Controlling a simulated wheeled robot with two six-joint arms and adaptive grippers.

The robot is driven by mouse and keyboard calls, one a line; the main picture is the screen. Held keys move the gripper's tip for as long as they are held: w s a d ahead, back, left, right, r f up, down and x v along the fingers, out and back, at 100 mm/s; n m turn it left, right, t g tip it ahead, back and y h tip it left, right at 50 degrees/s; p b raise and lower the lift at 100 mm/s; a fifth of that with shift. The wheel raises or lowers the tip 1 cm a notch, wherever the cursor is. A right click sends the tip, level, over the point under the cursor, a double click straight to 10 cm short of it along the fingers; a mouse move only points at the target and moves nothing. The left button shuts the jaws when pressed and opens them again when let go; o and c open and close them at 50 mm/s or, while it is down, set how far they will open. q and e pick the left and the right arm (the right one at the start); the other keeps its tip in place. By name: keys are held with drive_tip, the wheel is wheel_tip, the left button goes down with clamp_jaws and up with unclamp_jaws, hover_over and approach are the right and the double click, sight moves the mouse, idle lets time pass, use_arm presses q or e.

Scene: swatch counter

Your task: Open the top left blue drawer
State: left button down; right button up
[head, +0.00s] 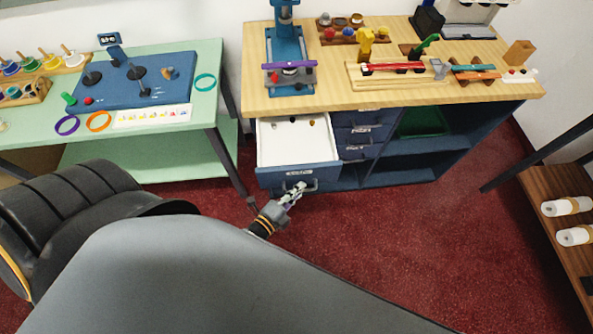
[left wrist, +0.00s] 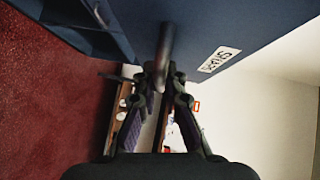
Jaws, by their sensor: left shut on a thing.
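The top left blue drawer (head: 272,175) is pulled out from the wooden-topped counter, and its white inside shows in the head view with a few small things near the back. Its blue front with a white label (left wrist: 219,59) fills the upper part of the left wrist view. My left gripper (head: 299,187) is at the drawer front and shut on the grey bar handle (left wrist: 166,46). In the left wrist view the fingers (left wrist: 162,72) close around the handle. My right gripper is not in either view.
The wooden worktop (head: 340,92) above carries a blue press and several tools. A closed drawer stack (head: 358,135) and open shelves are right of the open drawer. A green table (head: 205,120) stands left. Red floor (head: 400,230) is clear in front of the counter.

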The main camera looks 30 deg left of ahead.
use_arm(q)
drive_tip(key=shift+s+d, duration=0.3)
drive_tip(key=shift+s, duration=0.2)
drive_tip(key=shift+s+d, duration=0.25)
drive_tip(key=shift+s, duration=0.2)
drive_tip(key=c, duration=1.4)
unclamp_jaws()
drive_tip(key=v, duration=1.2)
drive_tip(key=shift+r, duration=0.1)
